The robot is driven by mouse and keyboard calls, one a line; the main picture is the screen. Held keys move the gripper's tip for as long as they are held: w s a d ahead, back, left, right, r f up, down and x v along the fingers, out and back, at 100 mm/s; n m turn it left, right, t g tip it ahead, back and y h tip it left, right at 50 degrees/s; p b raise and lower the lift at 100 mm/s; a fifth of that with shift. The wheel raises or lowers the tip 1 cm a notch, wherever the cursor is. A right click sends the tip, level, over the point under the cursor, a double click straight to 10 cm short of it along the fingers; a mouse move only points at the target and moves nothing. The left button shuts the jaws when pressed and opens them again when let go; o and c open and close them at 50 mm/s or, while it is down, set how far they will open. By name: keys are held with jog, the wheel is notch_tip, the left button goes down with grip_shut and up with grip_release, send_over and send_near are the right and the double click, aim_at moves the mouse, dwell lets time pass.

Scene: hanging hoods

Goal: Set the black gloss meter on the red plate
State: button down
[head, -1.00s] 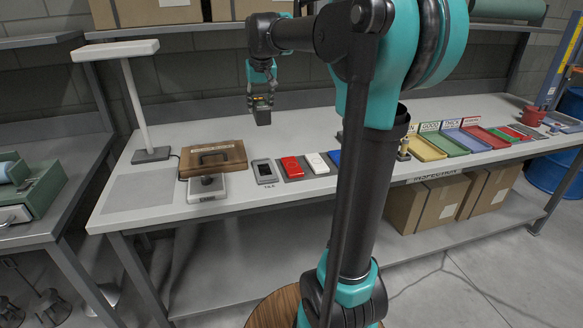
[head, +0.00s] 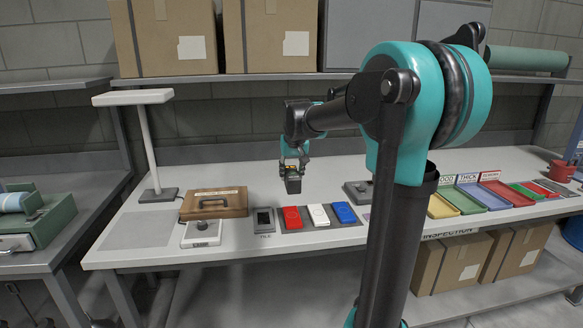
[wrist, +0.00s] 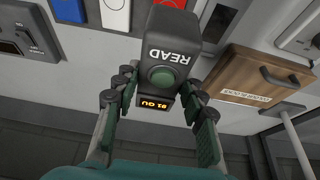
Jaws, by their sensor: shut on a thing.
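My gripper (head: 293,168) is shut on the black gloss meter (head: 293,184) and holds it in the air above the bench, behind the red plate as seen in the head view. In the wrist view the meter (wrist: 174,45) shows a "READ" label, a green round button and a lit orange display between my fingers (wrist: 160,88). The red plate (head: 292,218) lies on a grey strip near the bench's front edge, left of a white plate (head: 318,215) and a blue plate (head: 344,212). In the wrist view the red plate (wrist: 171,3) is mostly hidden behind the meter.
A dark tile (head: 264,220) lies left of the red plate. Further left are a wooden case (head: 213,203) and a small white device (head: 202,233). A grey device (head: 357,190) stands behind the blue plate. Coloured trays (head: 470,198) are at the right. A shelf with boxes hangs above.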

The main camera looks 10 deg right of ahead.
jog(key=shift+f, duration=5.25)
jog(key=shift+f, duration=0.6)
jog(key=c, duration=0.8)
grip_release()
